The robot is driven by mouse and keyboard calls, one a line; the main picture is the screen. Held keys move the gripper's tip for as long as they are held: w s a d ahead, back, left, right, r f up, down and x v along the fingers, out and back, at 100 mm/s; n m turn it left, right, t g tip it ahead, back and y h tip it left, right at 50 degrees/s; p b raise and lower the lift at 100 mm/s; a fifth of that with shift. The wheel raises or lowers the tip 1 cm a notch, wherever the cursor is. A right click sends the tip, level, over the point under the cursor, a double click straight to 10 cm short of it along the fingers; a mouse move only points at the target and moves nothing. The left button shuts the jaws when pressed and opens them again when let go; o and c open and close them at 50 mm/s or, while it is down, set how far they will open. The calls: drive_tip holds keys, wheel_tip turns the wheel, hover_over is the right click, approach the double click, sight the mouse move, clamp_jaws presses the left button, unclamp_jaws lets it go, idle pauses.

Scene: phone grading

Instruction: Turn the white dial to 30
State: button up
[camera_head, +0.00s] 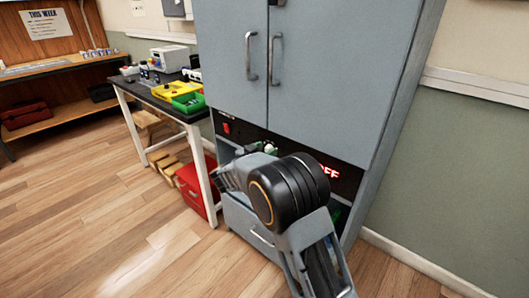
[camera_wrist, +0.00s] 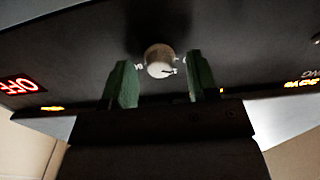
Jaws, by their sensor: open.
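The white dial (camera_wrist: 160,62) sits on a dark panel at the top middle of the wrist view, with a dark pointer mark toward its right in that view. Small printed marks stand around it, too blurred to read. In the head view the dial (camera_head: 270,149) is a small pale knob on the cabinet's black panel, partly behind my arm. My gripper (camera_wrist: 162,59) is open, with one green finger on each side of the dial. There are gaps between the fingers and the dial, and I see no contact. In the head view my gripper (camera_head: 254,149) is at the panel, partly hidden by my wrist.
A red lit display reading OFF (camera_head: 327,171) is on the panel, with a red switch (camera_head: 227,128) at its left. The grey cabinet (camera_head: 330,70) has two door handles above. A workbench (camera_head: 146,98) and red box (camera_head: 196,190) stand left. Open wooden floor lies in front.

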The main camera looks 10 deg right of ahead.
drive_tip(key=c, duration=0.9)
drive_tip(key=m+b, duration=0.1)
drive_tip(key=m, duration=0.3)
drive_tip(key=shift+f+m+b, duration=0.15)
drive_tip(key=shift+m+b, duration=0.15)
drive_tip(key=shift+b, duration=0.05)
drive_tip(key=shift+s+d+f+m+b, duration=0.1)
drive_tip(key=shift+m+b, duration=2.25)
drive_tip(key=shift+m, duration=0.95)
drive_tip(key=shift+s+m+b, duration=0.1)
drive_tip(key=shift+m+b, duration=2.25)
drive_tip(key=shift+m, duration=0.95)
